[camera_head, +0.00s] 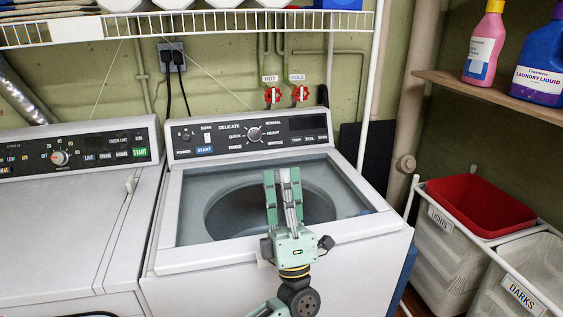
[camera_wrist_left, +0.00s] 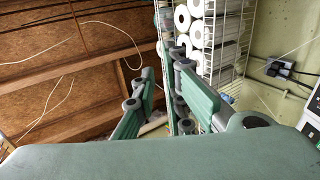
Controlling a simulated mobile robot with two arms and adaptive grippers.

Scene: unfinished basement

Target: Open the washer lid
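The washer (camera_head: 275,270) is the white top-loader in the middle of the head view. Its lid (camera_head: 182,215) lies flat and closed below the control panel, a pale frame around a grey glass pane. The round drum opening shows through the glass. My left gripper (camera_head: 282,176) is in front of and over the lid's front half, fingers pointing up, hiding part of the pane and front edge. My right gripper is out of view.
A white dryer (camera_head: 65,225) stands close on the left. A wire shelf (camera_head: 200,27) hangs above the washer. On the right are laundry baskets (camera_head: 440,235) and a wooden shelf (camera_head: 490,97) with bottles. The washer's control panel (camera_head: 250,136) rises behind the lid.

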